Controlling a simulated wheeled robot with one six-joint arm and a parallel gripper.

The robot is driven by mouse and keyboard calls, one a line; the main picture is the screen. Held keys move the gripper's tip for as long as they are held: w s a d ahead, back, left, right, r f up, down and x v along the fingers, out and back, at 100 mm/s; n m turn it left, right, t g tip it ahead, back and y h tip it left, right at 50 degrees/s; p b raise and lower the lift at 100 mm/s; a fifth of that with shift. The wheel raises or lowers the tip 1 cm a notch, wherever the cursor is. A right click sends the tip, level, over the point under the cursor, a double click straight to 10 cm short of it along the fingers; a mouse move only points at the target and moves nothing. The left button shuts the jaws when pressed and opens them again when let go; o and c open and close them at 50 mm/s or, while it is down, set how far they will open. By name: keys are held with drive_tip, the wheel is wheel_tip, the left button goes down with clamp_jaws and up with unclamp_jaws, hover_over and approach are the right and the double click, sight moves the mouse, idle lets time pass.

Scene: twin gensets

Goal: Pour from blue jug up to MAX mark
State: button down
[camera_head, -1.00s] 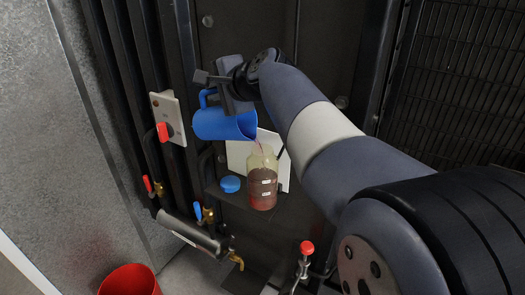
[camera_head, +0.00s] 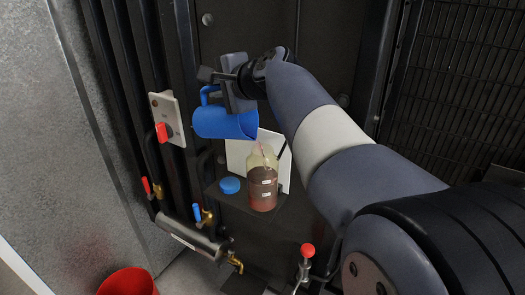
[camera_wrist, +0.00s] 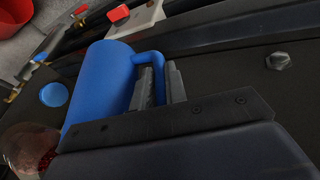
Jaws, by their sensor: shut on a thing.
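The blue jug (camera_head: 222,122) is tipped on its side, its mouth to the right, above the bottle. My gripper (camera_head: 232,90) is shut on the jug's handle; the wrist view shows the jaws (camera_wrist: 158,85) around the handle beside the jug body (camera_wrist: 100,88). A thin reddish stream runs from the jug's lip into the neck of the clear bottle (camera_head: 263,185). The bottle stands upright on a dark shelf, with reddish liquid inside and white label marks. The liquid's level stands near the upper mark; the lettering is too small to read. The bottle shows partly in the wrist view (camera_wrist: 28,145).
A blue cap (camera_head: 229,185) lies on the shelf (camera_head: 236,203) left of the bottle, with a white panel (camera_head: 237,152) behind. Red-handled (camera_head: 147,186) and blue-handled (camera_head: 197,213) valves and a switch plate (camera_head: 165,112) are at left. A red bucket (camera_head: 128,283) is below.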

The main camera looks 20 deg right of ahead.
sight(203, 103)
drive_tip(key=shift+s+d+r+t+y+b, duration=0.35)
drive_tip(key=shift+s+d+b, duration=0.2)
drive_tip(key=shift+b, duration=1.1)
drive_tip(key=shift+a+r+p, duration=0.15)
drive_tip(key=shift+p, duration=0.2)
drive_tip(key=w+a+g+h+p, duration=0.1)
drive_tip(key=w+p, duration=0.1)
drive_tip(key=p, duration=0.4)
drive_tip(key=shift+a, duration=0.4)
drive_tip(key=p, duration=0.1)
drive_tip(key=f+g+p, duration=0.1)
drive_tip(key=p, duration=0.1)
drive_tip(key=shift+w+a+f, duration=0.15)
drive_tip(key=shift+w+a, duration=0.15)
drive_tip(key=shift+w+a+f+n+g+h+p, duration=0.15)
drive_tip(key=shift+f+g+h+p, duration=0.1)
drive_tip(key=shift+f, duration=0.25)
drive_tip(key=shift+w+a+f+n+g+h+p, duration=0.15)
drive_tip(key=shift+f+h+p, duration=0.1)
drive_tip(key=shift+f, duration=0.2)
drive_tip(key=shift+w+f+p, duration=0.1)
drive_tip(key=shift+f+p, duration=0.05)
drive_tip(key=shift+p, duration=0.2)
drive_tip(key=shift+w+a+f+n+g+h, duration=0.15)
drive_tip(key=shift+w+a+f+g+h, duration=0.05)
drive_tip(key=shift+f+g, duration=0.15)
drive_tip(key=shift+w+a+f+n+g+h, duration=0.15)
drive_tip(key=shift+f+g, duration=0.15)
drive_tip(key=shift+f, duration=0.05)
drive_tip(key=shift+f, duration=0.1)
